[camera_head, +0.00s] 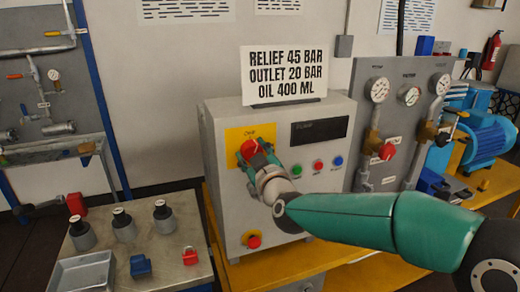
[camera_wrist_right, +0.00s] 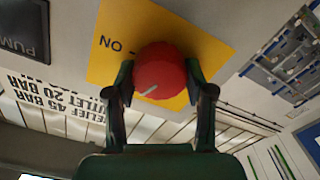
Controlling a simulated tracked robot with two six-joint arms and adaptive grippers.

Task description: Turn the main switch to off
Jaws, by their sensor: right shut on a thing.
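The main switch is a red round knob (camera_head: 249,147) on a yellow plate (camera_head: 236,137) at the upper left of the grey control cabinet's front. My right gripper (camera_head: 255,157) reaches it from the front and is shut on the knob. In the right wrist view, the knob (camera_wrist_right: 160,70) sits between the two fingers of the gripper (camera_wrist_right: 160,80), one on each side. A pale mark on the knob points down-left in that view. An ON label (camera_wrist_right: 111,43) shows upside down beside it. The OFF label cannot be made out. My left gripper is not in view.
A sign (camera_head: 285,73) stands on top. A gauge panel (camera_head: 400,110) is at the right, a bench with small vessels (camera_head: 124,225) at the left.

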